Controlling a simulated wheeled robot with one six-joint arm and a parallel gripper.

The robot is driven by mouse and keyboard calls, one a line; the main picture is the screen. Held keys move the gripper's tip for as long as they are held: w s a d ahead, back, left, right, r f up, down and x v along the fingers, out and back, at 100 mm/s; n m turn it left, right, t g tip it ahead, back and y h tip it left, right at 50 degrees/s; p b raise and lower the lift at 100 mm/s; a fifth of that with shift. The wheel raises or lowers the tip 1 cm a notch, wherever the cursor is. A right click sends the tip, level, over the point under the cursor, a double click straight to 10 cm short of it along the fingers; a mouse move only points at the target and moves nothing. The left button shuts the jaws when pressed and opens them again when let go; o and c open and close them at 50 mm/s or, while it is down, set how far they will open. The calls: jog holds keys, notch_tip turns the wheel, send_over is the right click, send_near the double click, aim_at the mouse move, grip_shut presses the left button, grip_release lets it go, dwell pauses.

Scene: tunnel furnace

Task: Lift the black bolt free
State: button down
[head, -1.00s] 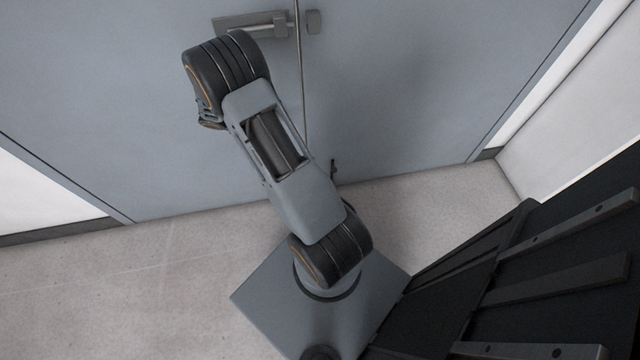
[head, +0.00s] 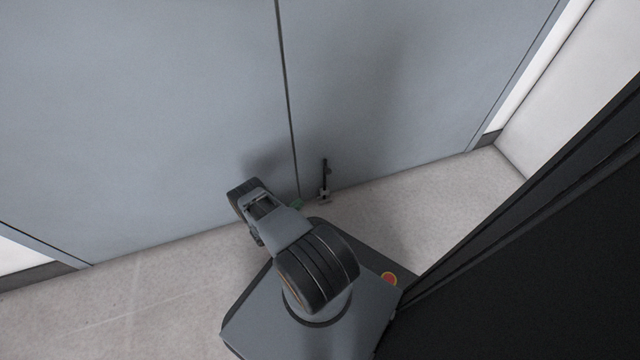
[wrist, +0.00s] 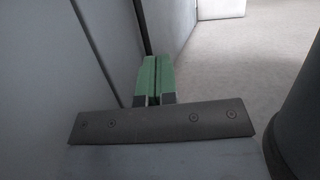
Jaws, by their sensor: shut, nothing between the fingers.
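The black bolt (head: 324,178) is a thin upright rod low on the right door leaf, just right of the seam between the leaves. A small light bracket holds its lower end near the floor.
The grey double door (head: 150,120) fills the back. A large black panel (head: 540,250) stands close on the right. Pale floor (head: 430,205) is clear right of the bolt, up to the white wall (head: 590,100).

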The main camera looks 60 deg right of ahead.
dwell(0.4)
jog(key=r+b+x, duration=0.1)
jog(key=r+x, duration=0.1)
jog(key=x, duration=1)
jog(key=shift+r, duration=0.35)
jog(key=shift+r, duration=0.1)
